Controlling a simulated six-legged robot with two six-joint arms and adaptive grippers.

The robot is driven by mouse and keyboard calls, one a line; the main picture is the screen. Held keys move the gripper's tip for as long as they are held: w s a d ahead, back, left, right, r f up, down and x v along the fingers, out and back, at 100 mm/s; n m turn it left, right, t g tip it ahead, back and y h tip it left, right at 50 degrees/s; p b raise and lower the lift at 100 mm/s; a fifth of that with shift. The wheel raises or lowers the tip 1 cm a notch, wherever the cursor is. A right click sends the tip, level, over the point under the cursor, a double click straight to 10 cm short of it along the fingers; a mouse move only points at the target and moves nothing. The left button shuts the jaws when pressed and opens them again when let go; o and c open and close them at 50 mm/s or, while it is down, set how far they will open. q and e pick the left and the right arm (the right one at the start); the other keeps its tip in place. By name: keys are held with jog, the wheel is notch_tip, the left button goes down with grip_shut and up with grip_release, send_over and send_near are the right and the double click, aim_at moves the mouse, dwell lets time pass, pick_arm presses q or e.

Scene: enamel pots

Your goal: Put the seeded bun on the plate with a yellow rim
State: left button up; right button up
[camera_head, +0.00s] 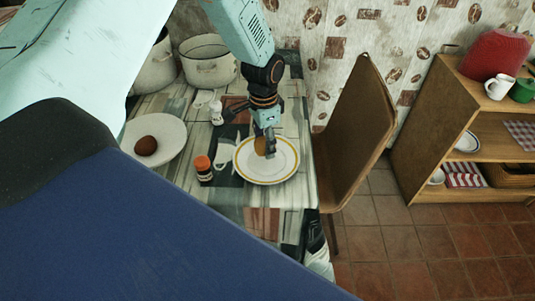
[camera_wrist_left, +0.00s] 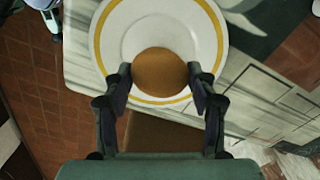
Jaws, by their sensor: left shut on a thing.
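The seeded bun (camera_wrist_left: 160,72) is round and brown and sits between the two fingers of my left gripper (camera_wrist_left: 160,84) in the left wrist view. In the head view the left gripper (camera_head: 266,150) is over the plate with a yellow rim (camera_head: 283,172), and part of the bun (camera_head: 260,146) shows beside the fingers. The left gripper is shut on the bun. The plate is white with a yellow ring, and it also shows behind the bun in the left wrist view (camera_wrist_left: 126,60). I cannot tell whether the bun touches the plate.
A white plate (camera_head: 172,128) with a dark brown round item (camera_head: 146,145) is on the left. A jar with an orange lid (camera_head: 203,168) stands left of the yellow-rimmed plate. White pots (camera_head: 208,68) stand at the back. A wooden chair (camera_head: 352,140) is close by the table's right edge.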

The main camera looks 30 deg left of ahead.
aim_at(266, 161)
pick_arm(q)
jog(key=shift+w+d+f, duration=0.15)
jog(key=shift+d+f, duration=0.15)
jog(key=shift+f, duration=0.3)
jog(key=f, duration=0.3)
jog(key=shift+s+a+b, duration=0.25)
jog(key=shift+b, duration=0.05)
jog(key=shift+w+d, duration=0.1)
jog(key=shift+w, duration=0.1)
jog(key=shift+d+f, duration=0.1)
jog(key=shift+d, duration=0.05)
jog(key=o, duration=0.7)
jog(key=shift+s+a, duration=0.15)
jog(key=shift+a, duration=0.05)
jog(key=shift+o, duration=0.8)
jog(key=shift+d, duration=0.15)
